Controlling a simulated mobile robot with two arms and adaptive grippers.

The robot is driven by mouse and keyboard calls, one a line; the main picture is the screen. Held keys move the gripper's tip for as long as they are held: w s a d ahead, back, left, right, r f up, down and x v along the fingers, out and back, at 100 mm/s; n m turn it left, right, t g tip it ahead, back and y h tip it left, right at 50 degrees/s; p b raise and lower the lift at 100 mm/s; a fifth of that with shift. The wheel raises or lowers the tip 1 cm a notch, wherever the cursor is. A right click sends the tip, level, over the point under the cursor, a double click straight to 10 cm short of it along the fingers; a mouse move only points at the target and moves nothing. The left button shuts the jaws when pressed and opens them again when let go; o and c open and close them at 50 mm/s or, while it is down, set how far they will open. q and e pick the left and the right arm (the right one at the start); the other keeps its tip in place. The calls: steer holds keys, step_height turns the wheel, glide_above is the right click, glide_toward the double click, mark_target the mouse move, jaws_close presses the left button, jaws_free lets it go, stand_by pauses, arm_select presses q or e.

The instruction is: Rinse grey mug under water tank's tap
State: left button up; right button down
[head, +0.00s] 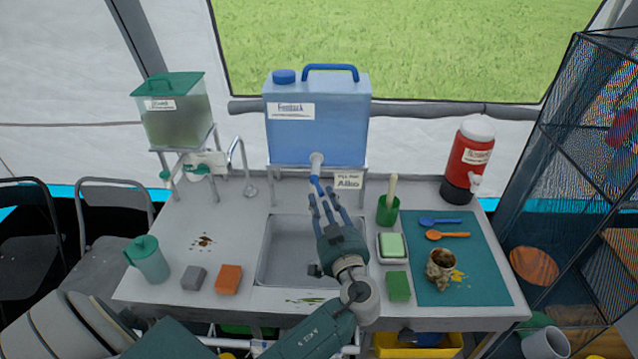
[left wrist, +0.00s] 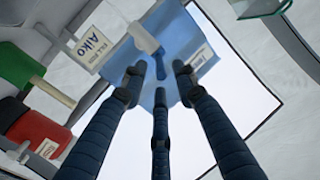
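The blue water tank (head: 318,125) stands on a rack behind the sink, with its white tap (head: 317,160) and blue lever or spout pointing down toward the basin. The tap also shows in the left wrist view (left wrist: 147,40). My left gripper (head: 325,200) is open and empty, its three fingers spread, reaching up just below and in front of the tap over the sink (head: 268,255). I cannot tell whether a finger touches it. My right gripper is not in view.
A red drink dispenser (head: 470,160), a green cup with a brush (head: 388,210), a dish with a green block (head: 391,246) and a green sponge (head: 398,286) stand right of the sink. A green-lidded tank (head: 172,115) and a jug (head: 148,260) stand left.

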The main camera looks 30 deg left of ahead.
mark_target(320, 189)
arm_select(q)
steer(key=p+x, duration=0.1)
steer(key=x, duration=0.3)
steer(key=shift+r, duration=0.1)
steer(key=shift+w+a, duration=0.45)
jaws_close()
